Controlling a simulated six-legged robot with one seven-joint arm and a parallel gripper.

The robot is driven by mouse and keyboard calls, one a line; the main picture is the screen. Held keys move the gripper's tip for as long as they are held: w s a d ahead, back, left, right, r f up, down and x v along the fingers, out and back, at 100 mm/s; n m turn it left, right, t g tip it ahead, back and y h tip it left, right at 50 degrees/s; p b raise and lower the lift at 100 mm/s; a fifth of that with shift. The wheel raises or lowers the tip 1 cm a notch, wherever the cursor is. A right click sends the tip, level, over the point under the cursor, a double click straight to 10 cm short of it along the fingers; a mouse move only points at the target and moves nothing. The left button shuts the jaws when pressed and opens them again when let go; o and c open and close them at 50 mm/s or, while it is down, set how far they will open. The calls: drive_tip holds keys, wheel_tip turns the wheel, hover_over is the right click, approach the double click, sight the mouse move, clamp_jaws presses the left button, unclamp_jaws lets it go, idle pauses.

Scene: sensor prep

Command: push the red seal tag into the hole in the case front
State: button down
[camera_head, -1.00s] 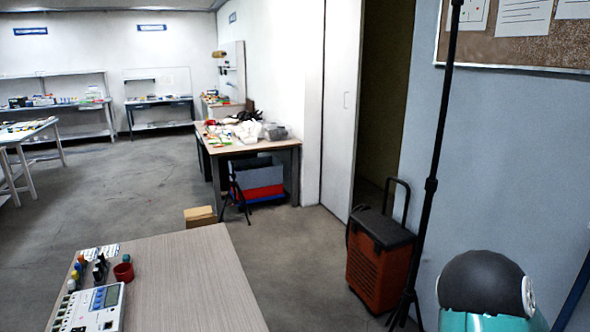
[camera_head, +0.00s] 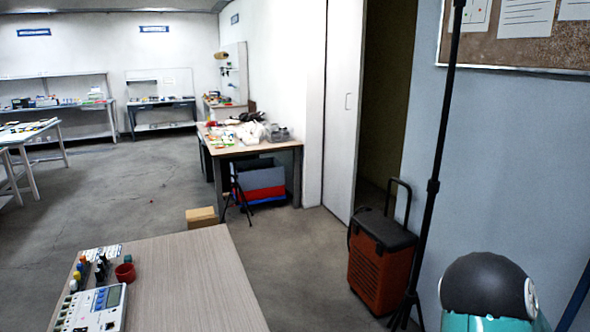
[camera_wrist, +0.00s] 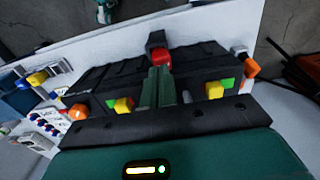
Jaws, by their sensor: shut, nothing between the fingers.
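In the wrist view, my gripper (camera_wrist: 158,72) reaches up from the dark green palm. Its narrow green fingers are close together, with nothing seen held between them. A small red piece (camera_wrist: 161,58), which looks like the seal tag, is just beyond the fingertips, against a black upright part. I cannot tell whether the fingers touch it or whether it sits in a hole. A black ribbed body (camera_wrist: 205,60) spreads to both sides behind the fingers; it may be the case, but its front and hole are not clear. My gripper is not visible in the head view.
Yellow blocks (camera_wrist: 214,90) and orange pieces (camera_wrist: 251,68) lie beside the fingers. A black stand (camera_head: 436,150) rises at right.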

drive_tip(key=shift+f, duration=1.1)
idle(0.6)
idle(0.6)
drive_tip(key=shift+r, duration=3.55)
drive_tip(key=w+a+r+n+t+y, duration=0.1)
drive_tip(key=w+a+r+n, duration=0.2)
drive_tip(key=w+a+r, duration=0.35)
drive_tip(key=w+a+r+n+t+y, duration=0.25)
drive_tip(key=a+r, duration=0.45)
drive_tip(key=a, duration=0.4)
drive_tip(key=s+a+r+n+t+h, duration=0.1)
drive_tip(key=s+a+r+n, duration=0.2)
drive_tip(key=a+r, duration=0.3)
drive_tip(key=s+a+r+n+t+h, duration=0.1)
drive_tip(key=s+a+r+n+h, duration=0.1)
drive_tip(key=s+a+r+n, duration=0.2)
wheel_tip(320, 180, up, 7)
drive_tip(key=a+n, duration=0.1)
drive_tip(key=a, duration=0.2)
